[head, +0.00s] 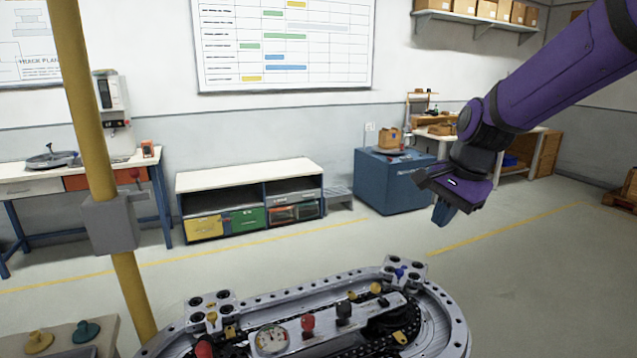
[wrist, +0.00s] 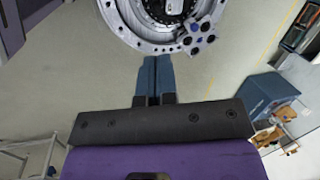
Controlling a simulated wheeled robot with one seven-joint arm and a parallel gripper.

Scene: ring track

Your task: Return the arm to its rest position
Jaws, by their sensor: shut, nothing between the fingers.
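My purple arm reaches in from the upper right in the head view. My gripper (head: 443,213) hangs over the floor, above and to the right of the ring track, apart from it. In the wrist view my gripper (wrist: 155,62) shows its two blue fingers together, shut and empty. The metal ring track (head: 455,318) lies at the bottom of the head view, with a gauge, red and black knobs and yellow pieces on it. Part of the track (wrist: 135,38) also shows at the top of the wrist view.
A yellow post (head: 95,150) with a grey box stands at the left. A low shelf unit (head: 250,175) and a blue cabinet (head: 390,185) stand by the back wall. A side table (head: 65,350) with knobs is at the lower left. The floor right of the track is clear.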

